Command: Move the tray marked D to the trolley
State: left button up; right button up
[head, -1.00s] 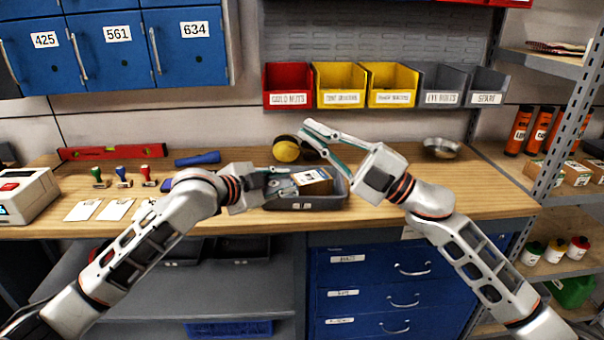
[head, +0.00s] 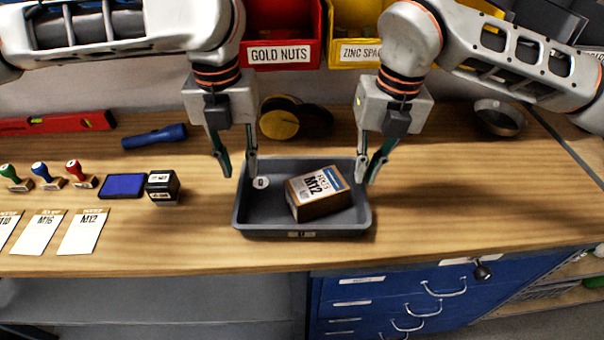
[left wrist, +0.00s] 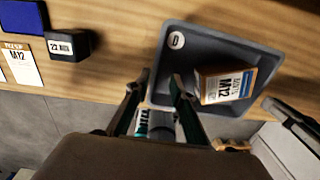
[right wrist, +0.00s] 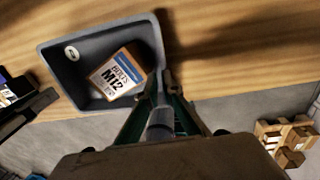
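The grey tray (head: 300,233) lies flat on the wooden workbench, with a round D label on its inside. It holds a brown box (head: 319,195) marked M12. My left gripper (head: 239,172) points down at the tray's left wall, its fingers open and apart on either side of it. My right gripper (head: 367,178) points down at the right wall, also open, with the wall seemingly between its fingers. The tray also shows in the left wrist view (left wrist: 214,45) and the right wrist view (right wrist: 95,30). Neither gripper visibly clamps the wall.
A blue ink pad (head: 122,186) and black stamp (head: 163,186) stand left of the tray. A yellow-faced round object (head: 280,120) sits close behind it. A metal bowl (head: 499,118) is at back right. Bench right of the tray is clear. Bins hang behind.

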aim_at(242, 188)
pick_arm(q)
jog(key=shift+a, duration=0.25)
jog(key=shift+s+r, duration=0.1)
jog(key=shift+s, duration=0.15)
pick_arm(e)
jog(key=shift+d+r, duration=0.1)
jog(key=shift+d, duration=0.15)
jog(key=shift+s, duration=0.1)
